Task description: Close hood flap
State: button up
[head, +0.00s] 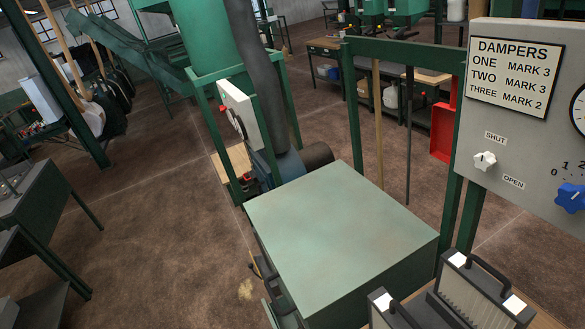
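I cannot pick out a hood flap for certain in the head view. A grey control panel (530,130) stands at the right. Its placard (514,77) reads "DAMPERS ONE MARK 3, TWO MARK 3, THREE MARK 2". Below it is a white knob (485,160) between the labels SHUT and OPEN; I cannot tell its setting. A blue knob (571,196) with a numbered scale sits at the right edge, partly cut off.
A pale green flat-topped box (340,235) fills the lower middle. A green machine with a dark duct (262,70) stands behind. Brown floor is open at the left (160,220).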

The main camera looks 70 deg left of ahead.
aim_at(250, 266)
jog(key=z, duration=0.2)
jog(key=i, duration=0.1)
jog(key=u, duration=4.1)
jog(key=i, duration=2.1)
jog(key=z, duration=0.7)
